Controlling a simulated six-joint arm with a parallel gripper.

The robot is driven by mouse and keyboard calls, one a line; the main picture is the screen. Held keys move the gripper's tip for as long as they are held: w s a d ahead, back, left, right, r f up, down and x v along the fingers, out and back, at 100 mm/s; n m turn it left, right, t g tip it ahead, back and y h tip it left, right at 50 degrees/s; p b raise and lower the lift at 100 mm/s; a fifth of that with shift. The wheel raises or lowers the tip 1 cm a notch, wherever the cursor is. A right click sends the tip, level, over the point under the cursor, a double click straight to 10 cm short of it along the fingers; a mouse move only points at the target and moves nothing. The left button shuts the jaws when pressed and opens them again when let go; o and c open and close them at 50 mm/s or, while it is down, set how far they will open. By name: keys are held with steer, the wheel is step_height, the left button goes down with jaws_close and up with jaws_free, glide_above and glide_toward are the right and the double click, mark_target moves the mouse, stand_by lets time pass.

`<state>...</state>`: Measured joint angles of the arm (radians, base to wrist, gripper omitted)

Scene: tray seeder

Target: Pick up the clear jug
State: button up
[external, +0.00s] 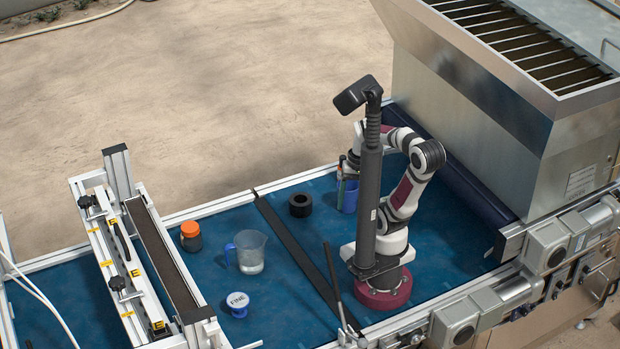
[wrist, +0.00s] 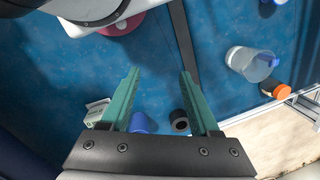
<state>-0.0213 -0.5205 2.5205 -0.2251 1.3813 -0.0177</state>
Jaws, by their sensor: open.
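The clear jug (external: 251,253) stands upright on the blue surface, left of the dark strip, with its blue handle on its left side. It also shows in the wrist view (wrist: 243,62) at the upper right, its blue handle facing right. My gripper (wrist: 160,73) is open with nothing between its two green fingers. The jug lies outside the fingers, well to their right in that view. In the external view my gripper is largely hidden behind the dark upright post, near the blue cup and apart from the jug.
An orange-lidded jar (external: 190,236) stands left of the jug, and a white-lidded tub (external: 238,304) in front. A black ring (external: 300,205) and blue cup (external: 349,196) lie beyond the dark strip (external: 290,250). The post (external: 369,180) rises beside my arm. A frame (external: 125,260) borders the left.

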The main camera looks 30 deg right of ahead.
steer(key=w+a+r+n, duration=0.3)
steer(key=w+a+n, duration=0.5)
steer(key=w, duration=0.2)
steer(key=n+h, duration=0.2)
steer(key=n, duration=1.1)
glide_above(227, 257)
steer(key=w, duration=0.2)
step_height(227, 257, down, 8)
steer(key=f, duration=1)
steer(key=s+f, duration=0.1)
steer(key=f, duration=0.4)
steer(key=shift+d, duration=0.3)
jaws_close()
steer(key=shift+r, duration=0.1)
